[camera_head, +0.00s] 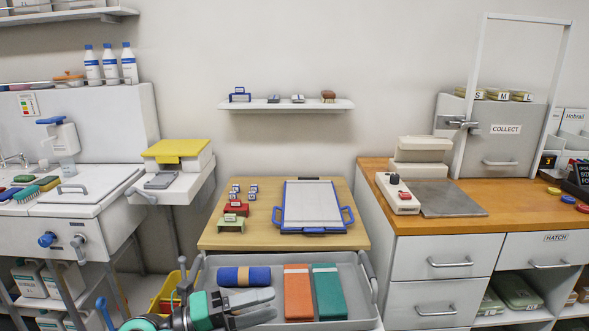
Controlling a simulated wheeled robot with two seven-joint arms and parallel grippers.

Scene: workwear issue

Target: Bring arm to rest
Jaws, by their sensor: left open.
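My left gripper (262,308) shows at the bottom of the head view, with dark grey fingers and teal parts. It is open, its fingers pointing right, with nothing visible between them. It is over the front left part of a grey tray (362,285). In the tray, a blue and tan roll (244,276) lies behind the gripper. An orange folded item (298,292) and a green one (328,292) lie to the right of the fingertips. My right gripper is out of view.
A wooden table (262,240) behind the tray holds a blue-handled board (313,206) and small labelled blocks. A sink unit (60,215) stands left, with a yellow-lidded box (178,152) beside it. A wooden counter with drawers (443,258) stands right. A wall shelf (285,104) hangs behind.

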